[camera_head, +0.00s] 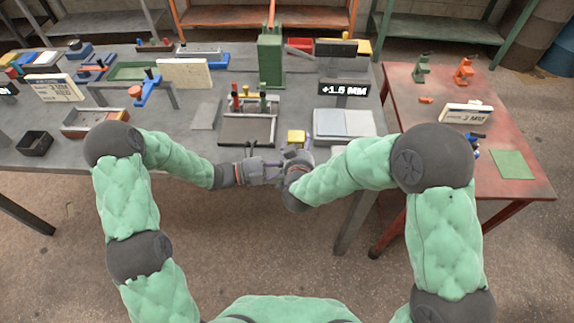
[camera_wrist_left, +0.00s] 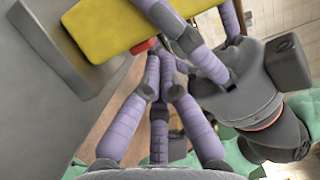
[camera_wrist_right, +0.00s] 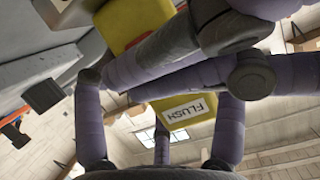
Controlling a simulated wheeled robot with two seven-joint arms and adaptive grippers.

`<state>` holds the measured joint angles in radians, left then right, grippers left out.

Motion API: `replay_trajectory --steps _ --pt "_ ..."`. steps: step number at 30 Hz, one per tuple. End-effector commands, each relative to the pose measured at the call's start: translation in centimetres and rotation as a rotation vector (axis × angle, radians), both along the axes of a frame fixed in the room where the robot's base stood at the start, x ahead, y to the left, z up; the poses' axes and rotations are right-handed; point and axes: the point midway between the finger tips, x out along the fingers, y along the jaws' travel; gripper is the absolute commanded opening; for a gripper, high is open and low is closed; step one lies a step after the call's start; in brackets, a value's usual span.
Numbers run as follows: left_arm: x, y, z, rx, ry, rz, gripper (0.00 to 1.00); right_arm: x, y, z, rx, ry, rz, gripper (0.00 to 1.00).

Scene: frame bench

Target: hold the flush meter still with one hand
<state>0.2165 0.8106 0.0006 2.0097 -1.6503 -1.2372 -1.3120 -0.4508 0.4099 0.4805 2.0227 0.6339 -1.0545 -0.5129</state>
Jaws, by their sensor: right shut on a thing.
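The flush meter (camera_head: 297,137) is a small yellow block at the front edge of the grey bench in the head view. In the right wrist view its yellow body with a FLUSH label (camera_wrist_right: 188,108) lies between the fingers of my right gripper (camera_wrist_right: 165,70), which is shut on it. In the left wrist view its yellow side (camera_wrist_left: 112,25) and a red part (camera_wrist_left: 144,46) show at the top. My left gripper (camera_wrist_left: 162,78) has its fingertips drawn close together just below the red part. Whether they touch the meter is unclear. The fingers partly hide the meter.
A display reading +1.5 MM (camera_head: 343,89) stands behind the meter. A pale plate (camera_head: 343,123) lies right of it, and a tray with coloured posts (camera_head: 248,128) left. A green press (camera_head: 271,58) stands further back. A red table (camera_head: 400,100) adjoins on the right.

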Motion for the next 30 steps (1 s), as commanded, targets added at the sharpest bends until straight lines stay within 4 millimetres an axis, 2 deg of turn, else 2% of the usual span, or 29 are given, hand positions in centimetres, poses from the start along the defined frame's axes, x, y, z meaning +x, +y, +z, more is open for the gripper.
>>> replay_trajectory --steps 12,22,26,30 --pt "2.0 0.0 0.0 0.001 -0.002 0.001 0.00 0.0 0.0 0.0 0.000 0.000 0.001 0.34" --pt "2.2 0.3 0.1 0.002 -0.003 0.007 0.00 -0.2 0.1 -0.1 -0.001 0.004 0.004 0.34" --pt "2.0 1.4 0.1 0.002 -0.003 0.011 0.00 -0.2 0.1 -0.2 -0.002 0.005 0.003 0.34" --pt "1.4 3.6 0.1 0.001 -0.003 0.010 0.00 -0.2 0.0 -0.2 -0.002 0.006 0.002 0.34"
